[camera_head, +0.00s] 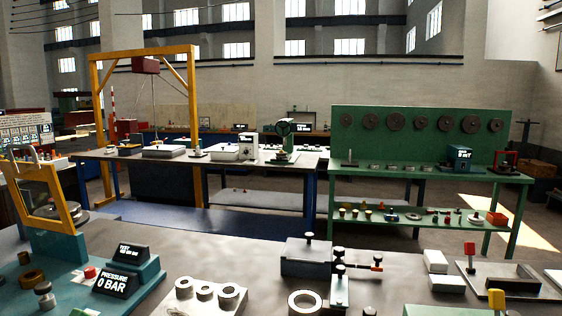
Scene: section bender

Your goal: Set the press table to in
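A teal press unit (58,248) stands at the left, with a yellow-framed window guard (43,195) tilted on it. A dark round plate (70,214) shows behind and beside the guard. I cannot tell for certain which part is the press table or what position it is in. A display (118,284) beside the unit reads "PRESSURE 0 BAR", and a smaller one (130,253) reads "TEST". A red button (90,272) sits on the teal panel. Neither of my grippers is in view.
The near grey bench holds a block with rings (205,292), a loose ring (305,301), a dark clamp-like fixture (307,258) and a tray with a red-handled tool (470,255). Its middle (225,255) is clear. A green shelf bench (430,175) and a yellow gantry (98,110) stand behind.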

